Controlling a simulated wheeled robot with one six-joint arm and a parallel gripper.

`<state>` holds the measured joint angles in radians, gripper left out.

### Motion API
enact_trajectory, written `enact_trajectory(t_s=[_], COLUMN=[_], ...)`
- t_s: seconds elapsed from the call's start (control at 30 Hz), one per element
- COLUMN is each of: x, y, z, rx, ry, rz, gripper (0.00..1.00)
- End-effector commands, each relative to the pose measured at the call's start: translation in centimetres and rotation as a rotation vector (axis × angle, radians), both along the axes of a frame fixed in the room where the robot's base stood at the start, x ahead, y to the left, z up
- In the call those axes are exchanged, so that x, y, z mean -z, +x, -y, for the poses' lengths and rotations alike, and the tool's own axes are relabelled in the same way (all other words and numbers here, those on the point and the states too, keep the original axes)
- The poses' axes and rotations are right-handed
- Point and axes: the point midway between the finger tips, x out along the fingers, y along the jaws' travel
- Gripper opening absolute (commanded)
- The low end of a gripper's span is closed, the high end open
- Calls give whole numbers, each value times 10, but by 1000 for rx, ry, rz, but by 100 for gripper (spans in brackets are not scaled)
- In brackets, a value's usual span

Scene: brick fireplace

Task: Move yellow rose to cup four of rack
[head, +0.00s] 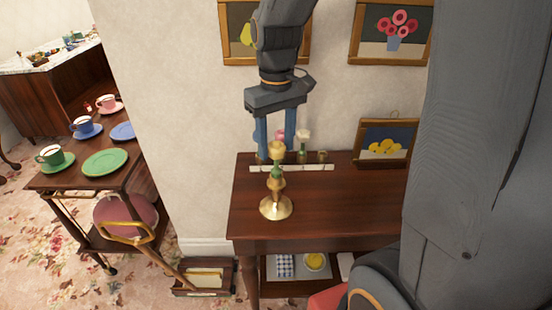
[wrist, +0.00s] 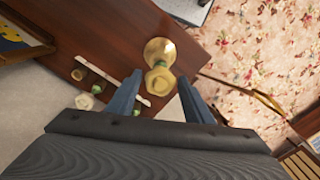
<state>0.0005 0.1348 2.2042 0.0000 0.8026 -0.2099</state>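The yellow rose (head: 276,149) stands upright, its green stem in a brass bud holder (head: 276,208) with a round base on the wooden side table. My gripper (head: 280,146) points down with its two blue fingers apart. In the wrist view the rose (wrist: 159,82) shows between the open fingers (wrist: 159,78), with a gap on both sides. The rack (head: 290,168) lies behind the holder, with a pale strip along its front and small brass cups. A white rose (head: 303,135) and a pink rose (head: 281,133) stand there. The rightmost cup (head: 322,156) looks empty.
A framed lemon picture (head: 384,142) stands on the table's right. Pictures hang on the wall behind. A tea cart (head: 75,175) with cups and plates stands at left. The table's front right top is clear.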

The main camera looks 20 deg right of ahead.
Motion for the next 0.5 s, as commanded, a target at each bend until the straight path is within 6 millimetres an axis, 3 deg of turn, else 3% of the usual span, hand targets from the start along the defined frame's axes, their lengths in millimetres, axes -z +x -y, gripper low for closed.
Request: enact_trajectory(t_s=[0.03,0.13,0.5], x=[0,0,-3], y=[0,0,0], z=[0,0,0], rx=[0,0,0], ry=[0,0,0], rz=[0,0,0], gripper=[37,21,20])
